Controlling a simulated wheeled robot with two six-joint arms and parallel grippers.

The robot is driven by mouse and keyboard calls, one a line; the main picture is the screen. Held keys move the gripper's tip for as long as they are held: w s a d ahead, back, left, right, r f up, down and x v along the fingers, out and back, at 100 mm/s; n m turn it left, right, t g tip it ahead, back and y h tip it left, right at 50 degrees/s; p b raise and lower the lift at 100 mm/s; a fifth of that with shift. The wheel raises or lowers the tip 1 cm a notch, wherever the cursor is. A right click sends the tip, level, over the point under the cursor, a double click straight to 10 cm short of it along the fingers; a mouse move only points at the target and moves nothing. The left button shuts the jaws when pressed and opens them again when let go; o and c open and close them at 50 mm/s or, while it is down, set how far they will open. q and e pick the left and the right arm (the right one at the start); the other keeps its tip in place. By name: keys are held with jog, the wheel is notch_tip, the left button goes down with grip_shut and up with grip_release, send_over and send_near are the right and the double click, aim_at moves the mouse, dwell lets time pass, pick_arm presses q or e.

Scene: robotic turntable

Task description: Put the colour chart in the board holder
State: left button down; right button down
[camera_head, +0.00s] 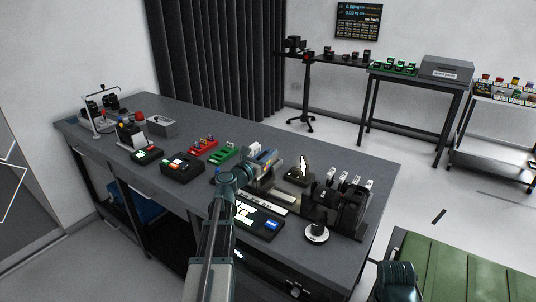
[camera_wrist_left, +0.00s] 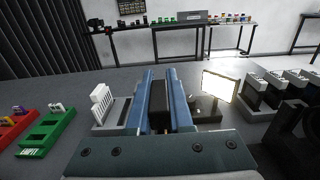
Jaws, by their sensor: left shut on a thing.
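My left gripper (camera_head: 270,170) reaches over the middle of the bench. In the left wrist view its blue fingers (camera_wrist_left: 161,80) are shut on a dark, narrow thing (camera_wrist_left: 160,97). Only an edge of this thing shows, so I cannot tell whether it is the colour chart. A pale slotted rack (camera_wrist_left: 101,104) stands just left of the fingers; I cannot tell whether it is the board holder. A bright upright plate (camera_wrist_left: 220,85) stands on a dark base just right of the fingers, and it also shows in the head view (camera_head: 304,164).
Green (camera_head: 223,153) and red (camera_head: 203,146) trays and a dark box (camera_head: 181,167) lie to the left on the grey bench (camera_head: 315,145). A black rack (camera_head: 340,205) with white-topped pieces and a round disc (camera_head: 317,233) stand at the right. The bench's back edge is mostly clear.

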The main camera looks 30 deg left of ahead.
pick_arm(q)
jog(key=shift+f+b, duration=0.95)
jog(key=shift+f, duration=0.15)
jog(key=c, duration=0.7)
grip_release()
jog(key=shift+r, duration=0.1)
jog(key=shift+c, duration=0.2)
jog(key=s+a, duration=0.1)
jog(key=s, duration=1.2)
jog(key=shift+s, duration=0.4)
